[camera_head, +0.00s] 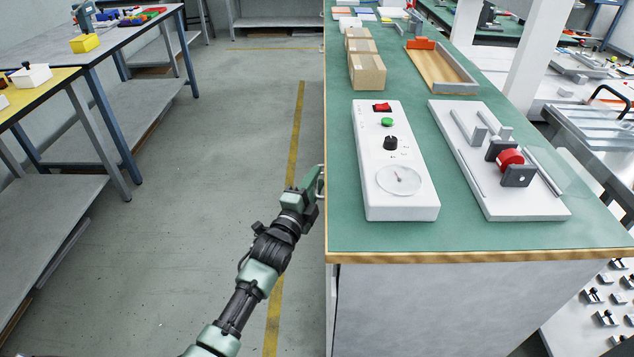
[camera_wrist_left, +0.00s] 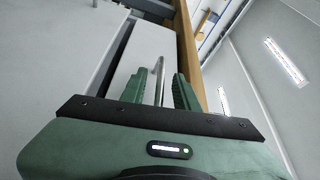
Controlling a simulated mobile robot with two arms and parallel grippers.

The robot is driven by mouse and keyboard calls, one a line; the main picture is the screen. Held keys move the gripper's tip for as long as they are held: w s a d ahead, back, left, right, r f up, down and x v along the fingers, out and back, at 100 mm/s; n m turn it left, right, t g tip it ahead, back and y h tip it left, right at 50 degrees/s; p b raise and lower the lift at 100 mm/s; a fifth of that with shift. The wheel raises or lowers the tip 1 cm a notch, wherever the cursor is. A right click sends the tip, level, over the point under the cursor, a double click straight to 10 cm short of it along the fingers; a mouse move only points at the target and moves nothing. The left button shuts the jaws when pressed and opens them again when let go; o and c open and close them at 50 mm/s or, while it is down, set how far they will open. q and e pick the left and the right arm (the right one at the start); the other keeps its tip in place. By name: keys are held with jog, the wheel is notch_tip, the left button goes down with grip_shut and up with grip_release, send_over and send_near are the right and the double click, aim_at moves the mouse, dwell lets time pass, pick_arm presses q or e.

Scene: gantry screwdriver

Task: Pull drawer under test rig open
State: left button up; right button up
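The test rig appears to be the white control box (camera_head: 395,160) with a dial, knob and buttons, plus the white fixture plate (camera_head: 500,165) with a red part, on the green-topped bench (camera_head: 480,238). In the head view my left gripper (camera_head: 318,183) is at the bench's left side, just below the top's edge. In the left wrist view a pale drawer front (camera_wrist_left: 140,50) lies ahead, with a thin metal bar handle (camera_wrist_left: 159,78). My left gripper's green fingers (camera_wrist_left: 158,88) are apart, one on each side of the bar, with gaps showing. The drawer front is hidden in the head view. My right gripper is out of view.
The bench's wooden edge (camera_wrist_left: 187,45) runs close beside the fingers. The grey floor aisle (camera_head: 220,150) left of the bench is clear. Side tables (camera_head: 90,60) stand across the aisle. Cardboard boxes (camera_head: 367,72) and a wooden tray (camera_head: 440,70) sit farther along the bench.

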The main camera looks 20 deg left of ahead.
pick_arm(q)
jog(key=shift+w, duration=0.4)
grip_shut()
dwell(1.2)
